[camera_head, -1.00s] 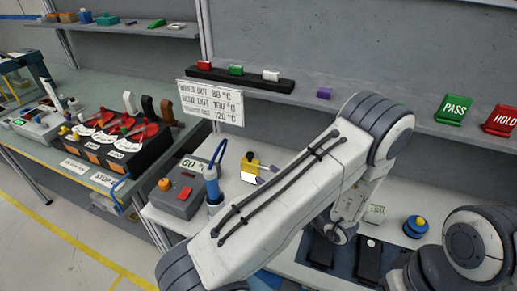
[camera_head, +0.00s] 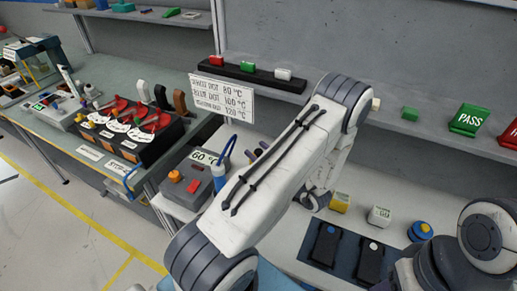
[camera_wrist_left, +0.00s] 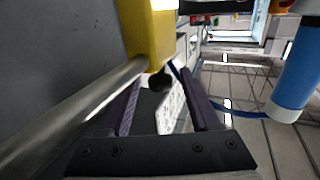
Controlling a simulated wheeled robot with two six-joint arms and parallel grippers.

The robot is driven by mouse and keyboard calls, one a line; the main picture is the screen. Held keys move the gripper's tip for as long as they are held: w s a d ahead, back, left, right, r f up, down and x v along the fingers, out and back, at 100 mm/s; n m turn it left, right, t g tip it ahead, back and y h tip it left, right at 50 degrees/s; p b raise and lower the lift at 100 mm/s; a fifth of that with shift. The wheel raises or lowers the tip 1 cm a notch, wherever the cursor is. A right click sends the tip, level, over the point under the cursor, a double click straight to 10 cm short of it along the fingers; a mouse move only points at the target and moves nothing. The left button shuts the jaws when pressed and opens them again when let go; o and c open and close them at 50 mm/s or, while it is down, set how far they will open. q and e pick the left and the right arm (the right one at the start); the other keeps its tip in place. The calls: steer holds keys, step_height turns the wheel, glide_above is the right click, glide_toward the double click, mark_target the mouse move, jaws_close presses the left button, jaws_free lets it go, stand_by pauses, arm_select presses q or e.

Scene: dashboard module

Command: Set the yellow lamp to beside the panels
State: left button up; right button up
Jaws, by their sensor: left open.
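A yellow block-like body (camera_wrist_left: 148,30), apparently the yellow lamp, is close to the left wrist camera. A metal rod (camera_wrist_left: 75,112) runs up to it, and a black knob hangs under it. My left gripper (camera_wrist_left: 163,92) is open; its dark purple fingers lie either side of the knob in the picture, with no visible grip. The panels (camera_head: 371,262) are black, on a dark blue mat in front. My right gripper is out of view.
A grey 60 °C station (camera_head: 187,187) and a blue handle (camera_head: 219,176) stand left of my left gripper. A yellow block (camera_head: 340,202), a white block (camera_head: 379,216) and a blue-yellow button (camera_head: 420,231) are near the mat. A temperature sign (camera_head: 222,99) hangs above.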

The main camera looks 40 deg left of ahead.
arm_select(q)
steer(key=shift+a, duration=0.15)
jaws_close()
stand_by(1.4)
